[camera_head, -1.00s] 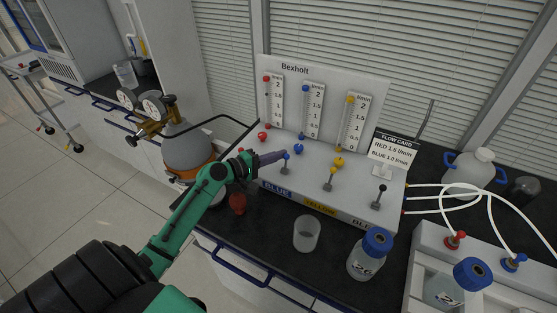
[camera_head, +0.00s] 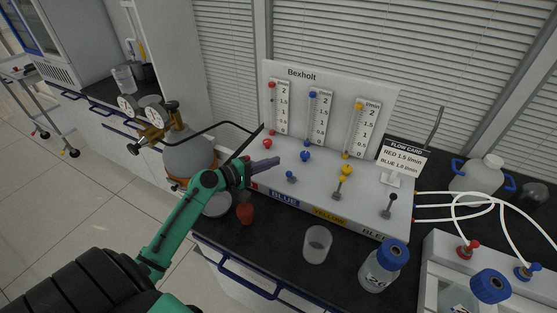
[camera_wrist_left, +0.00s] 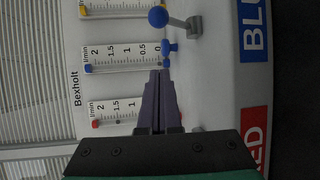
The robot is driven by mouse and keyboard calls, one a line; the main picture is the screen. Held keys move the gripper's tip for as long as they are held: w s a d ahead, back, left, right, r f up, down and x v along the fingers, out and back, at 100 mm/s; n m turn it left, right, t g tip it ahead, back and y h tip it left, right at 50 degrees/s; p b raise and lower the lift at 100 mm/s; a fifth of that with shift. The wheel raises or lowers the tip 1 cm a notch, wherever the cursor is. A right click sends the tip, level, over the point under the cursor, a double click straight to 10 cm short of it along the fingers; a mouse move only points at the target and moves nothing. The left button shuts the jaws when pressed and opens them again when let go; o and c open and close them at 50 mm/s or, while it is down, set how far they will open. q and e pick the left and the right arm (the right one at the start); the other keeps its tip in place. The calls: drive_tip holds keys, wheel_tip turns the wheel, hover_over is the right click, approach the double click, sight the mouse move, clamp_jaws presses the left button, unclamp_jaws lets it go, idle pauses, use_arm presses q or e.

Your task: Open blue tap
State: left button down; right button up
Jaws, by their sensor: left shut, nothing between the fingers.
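The blue tap (camera_head: 291,176) is a small lever with a blue knob on the sloping face of the white Bexholt panel (camera_head: 383,85), above the BLUE label (camera_head: 285,199). Its knob now sits low, close over its base, while the yellow tap (camera_head: 346,170) stands upright. In the left wrist view the blue tap's knob (camera_wrist_left: 158,17) and grey lever are at the top, clear of the fingers. My left gripper (camera_head: 277,161) is shut and empty, left of the blue tap and apart from it. It hides the red tap's place. My right gripper is not in view.
Round blue (camera_head: 305,156), red (camera_head: 267,143) and yellow (camera_head: 346,155) knobs sit under the gauges. The black tap (camera_head: 392,197) is at the right. A beaker (camera_head: 317,243) and a blue-capped bottle (camera_head: 381,266) stand in front. The flow card (camera_head: 403,155) stands right.

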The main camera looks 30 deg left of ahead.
use_arm(q)
drive_tip(key=s, duration=0.1)
drive_tip(key=s+f+b, duration=0.1)
drive_tip(key=s, duration=0.1)
drive_tip(key=s+f+b, duration=0.1)
drive_tip(key=s, duration=0.1)
drive_tip(key=shift+a, duration=0.35)
drive_tip(key=shift+s+f, duration=0.1)
drive_tip(key=shift+s, duration=0.05)
drive_tip(key=shift+a+f, duration=0.15)
drive_tip(key=shift+a, duration=0.3)
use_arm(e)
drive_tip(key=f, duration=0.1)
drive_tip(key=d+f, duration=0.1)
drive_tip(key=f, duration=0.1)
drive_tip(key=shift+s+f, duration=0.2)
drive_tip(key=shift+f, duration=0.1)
use_arm(q)
drive_tip(key=shift+d, duration=0.15)
